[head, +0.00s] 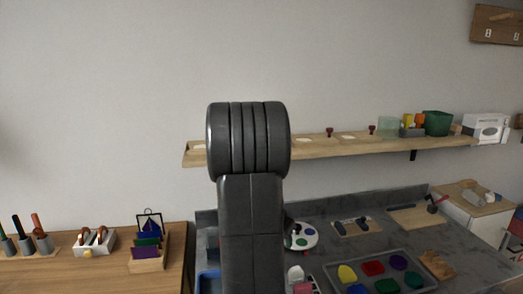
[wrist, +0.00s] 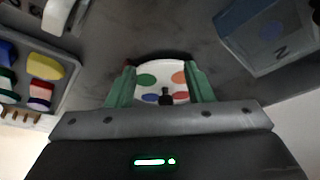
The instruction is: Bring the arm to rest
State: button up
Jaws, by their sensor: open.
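My arm rises in the middle of the head view, its dark links hiding part of the grey bench (head: 330,265) behind it; the gripper's fingers do not show there. In the wrist view my gripper (wrist: 162,88) is open, with a green finger at each side and nothing held between them. Beyond the fingers lies a round white palette (wrist: 150,72) with green, orange and blue spots. The same palette (head: 301,228) shows right of my arm in the head view, partly hidden by it.
A grey tray (head: 425,281) of coloured pieces is on the bench. A wooden shelf (head: 350,146) runs along the wall behind my arm. A wooden table (head: 115,282) with tool holders stands at left. A blue-grey bin (wrist: 262,38) is at upper right in the wrist view.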

jog(key=w+d, duration=0.1)
jog(key=w, duration=0.1)
jog(key=w+d+p, duration=0.1)
jog(key=w+d, duration=0.2)
jog(key=w, duration=0.2)
jog(key=shift+w+d+p, duration=0.1)
jog(key=shift+d+p, duration=0.25)
jog(key=shift+p, duration=0.05)
